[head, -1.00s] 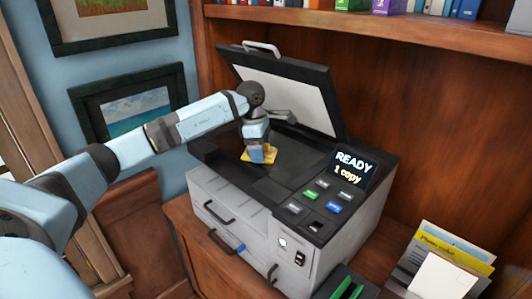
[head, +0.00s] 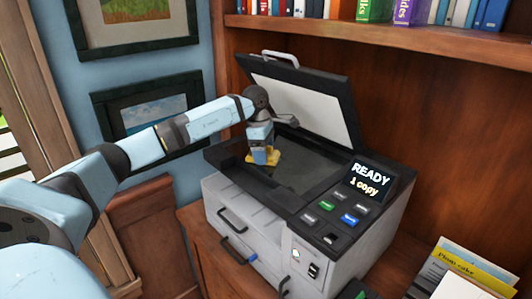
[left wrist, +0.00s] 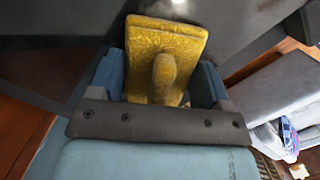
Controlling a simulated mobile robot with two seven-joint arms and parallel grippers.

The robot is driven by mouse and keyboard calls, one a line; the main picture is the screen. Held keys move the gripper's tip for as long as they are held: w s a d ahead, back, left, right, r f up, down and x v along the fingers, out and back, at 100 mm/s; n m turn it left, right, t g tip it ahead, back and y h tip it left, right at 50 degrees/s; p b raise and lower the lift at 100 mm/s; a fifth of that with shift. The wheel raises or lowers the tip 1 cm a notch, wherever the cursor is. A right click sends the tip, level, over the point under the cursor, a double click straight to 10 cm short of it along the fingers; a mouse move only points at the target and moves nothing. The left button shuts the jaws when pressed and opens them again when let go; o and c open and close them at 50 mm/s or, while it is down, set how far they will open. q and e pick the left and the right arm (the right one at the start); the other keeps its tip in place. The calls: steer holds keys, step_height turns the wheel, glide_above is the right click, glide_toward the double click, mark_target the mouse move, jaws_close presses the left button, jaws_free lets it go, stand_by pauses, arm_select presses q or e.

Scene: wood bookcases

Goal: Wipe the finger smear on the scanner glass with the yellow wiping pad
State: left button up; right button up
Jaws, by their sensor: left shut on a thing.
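The yellow wiping pad (head: 265,157) is in my left gripper (head: 261,152), low over the dark scanner glass (head: 300,174) near its left end. I cannot tell for sure whether the pad touches the glass. In the left wrist view the pad (left wrist: 167,45) shows its upright grip between the two blue fingers, and my left gripper (left wrist: 160,88) is shut on it. The scanner lid (head: 300,95) stands open behind the glass. I cannot make out the finger smear. My right gripper is not in view.
The scanner's control panel (head: 345,205) with its "READY 1 copy" screen (head: 369,179) is to the right of the glass. A shelf of books (head: 390,12) runs above. Papers (head: 465,270) lie at the lower right. Framed pictures (head: 155,103) hang on the left wall.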

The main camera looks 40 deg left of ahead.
arm_select(q)
step_height(320, 180, up, 4)
steer(key=p, duration=0.3)
steer(key=shift+r, duration=0.25)
steer(key=shift+r+p, duration=0.4)
steer(key=shift+r, duration=0.3)
steer(key=shift+w+r+p, duration=0.1)
steer(key=shift+r+p, duration=0.3)
steer(key=shift+r, duration=0.1)
steer(key=shift+r+p, duration=0.65)
steer(key=shift+r, duration=0.4)
steer(key=shift+f, duration=0.2)
